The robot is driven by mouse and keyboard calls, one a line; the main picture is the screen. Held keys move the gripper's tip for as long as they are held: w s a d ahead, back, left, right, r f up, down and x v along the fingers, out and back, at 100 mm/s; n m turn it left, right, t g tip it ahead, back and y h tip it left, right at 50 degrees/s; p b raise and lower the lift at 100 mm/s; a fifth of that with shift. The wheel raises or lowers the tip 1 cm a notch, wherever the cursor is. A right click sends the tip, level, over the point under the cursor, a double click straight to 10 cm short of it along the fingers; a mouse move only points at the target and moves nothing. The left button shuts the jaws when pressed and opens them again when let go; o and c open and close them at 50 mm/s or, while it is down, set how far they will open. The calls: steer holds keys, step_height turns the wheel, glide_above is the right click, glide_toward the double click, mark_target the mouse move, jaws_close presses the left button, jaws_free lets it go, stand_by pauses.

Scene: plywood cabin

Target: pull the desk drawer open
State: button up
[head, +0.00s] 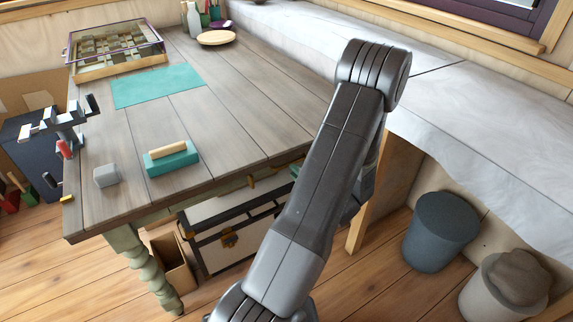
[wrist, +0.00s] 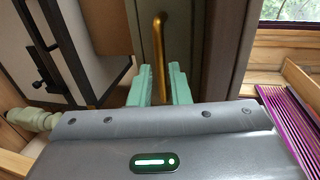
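The desk (head: 215,120) has a grey plank top and turned green legs. In the wrist view the drawer front (wrist: 192,30) is a grey-brown panel, with a long brass bar handle (wrist: 159,45) that runs upright in the picture. My gripper (wrist: 160,80) has two pale green fingers, open, one on each side of the handle. The handle lies in the gap between them, and I see no clear contact. In the head view my arm hides most of the gripper and part of the desk's front edge. The drawer looks closed.
A white chest (head: 225,235) with dark trim stands under the desk. A teal block with a wooden bar (head: 171,159), a grey cube (head: 107,176) and a vise (head: 60,125) are on the desktop. Two bins (head: 440,232) stand right. Some plank floor is clear.

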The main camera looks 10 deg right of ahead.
mark_target(286, 165)
steer(key=x, duration=0.6)
steer(key=shift+c, duration=0.5)
jaws_close()
